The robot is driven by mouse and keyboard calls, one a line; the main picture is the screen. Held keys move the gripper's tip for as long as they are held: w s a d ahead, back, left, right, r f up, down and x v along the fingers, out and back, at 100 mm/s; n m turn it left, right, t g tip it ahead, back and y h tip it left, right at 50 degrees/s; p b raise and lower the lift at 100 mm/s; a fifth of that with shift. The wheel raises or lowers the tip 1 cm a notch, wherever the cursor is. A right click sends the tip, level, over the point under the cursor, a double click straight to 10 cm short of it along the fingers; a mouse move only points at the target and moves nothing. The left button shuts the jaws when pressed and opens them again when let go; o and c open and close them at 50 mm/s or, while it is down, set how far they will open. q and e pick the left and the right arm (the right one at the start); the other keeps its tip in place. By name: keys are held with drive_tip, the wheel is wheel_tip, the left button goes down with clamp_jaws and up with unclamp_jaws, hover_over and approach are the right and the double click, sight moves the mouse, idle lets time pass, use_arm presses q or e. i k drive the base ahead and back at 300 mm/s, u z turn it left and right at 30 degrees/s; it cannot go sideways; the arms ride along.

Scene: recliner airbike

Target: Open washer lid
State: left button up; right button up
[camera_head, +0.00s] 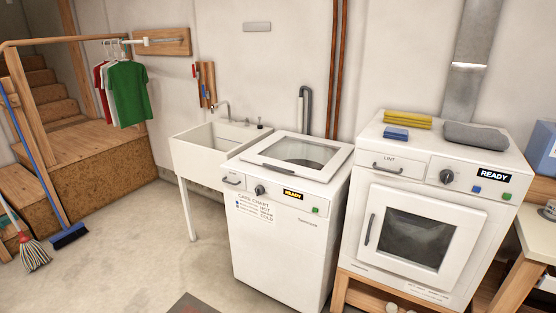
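The washer (276,239) is the white top-loading machine in the middle of the head view, with a care chart and a yellow READY display on its front. Its lid (341,158) lies flat on top and looks shut. The lid has a white frame, a dark glass window (300,152) and a dark handle (268,168) along its front edge. Neither of my grippers shows in the head view.
A white dryer (347,274) on a wooden stand is right of the washer, with folded cloths on top. A utility sink (197,156) is at its left. A broom (69,236) and mop (33,256) stand far left. The floor (150,262) in front is mostly clear.

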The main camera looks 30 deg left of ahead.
sight(253, 155)
drive_tip(key=z, duration=0.05)
drive_tip(key=k, duration=0.45)
drive_tip(key=u, duration=1.3)
drive_tip(key=i, duration=0.9)
drive_tip(key=u, duration=0.45)
drive_tip(key=i, duration=1.15)
drive_tip(key=z, duration=0.6)
